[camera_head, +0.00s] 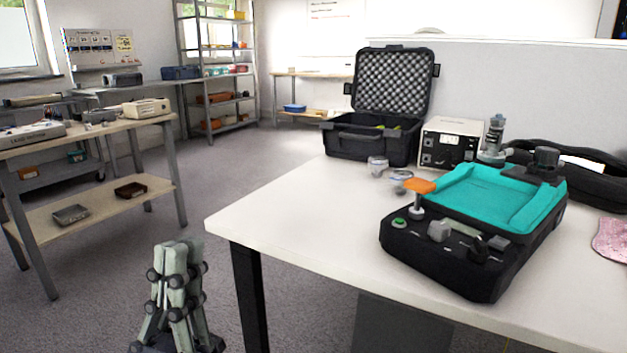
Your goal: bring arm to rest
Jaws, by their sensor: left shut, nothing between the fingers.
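My left gripper (180,246) shows at the lower left of the head view, pointing upward with its fingers together and nothing between them. It is over the floor, left of the white table (300,215) and apart from it. My right gripper is out of view. On the table stands a black device (440,262) with a teal tray-like top (495,195), a green button (399,222), an orange mushroom-shaped knob (419,186) and grey controls on its front.
An open black case (372,140) with foam lining stands at the table's back, beside a white instrument box (450,143). Small glass jars (377,166) sit near it. A black pouch (590,180) and pink cloth (611,240) lie at right. A workbench (90,130) stands left; floor between is clear.

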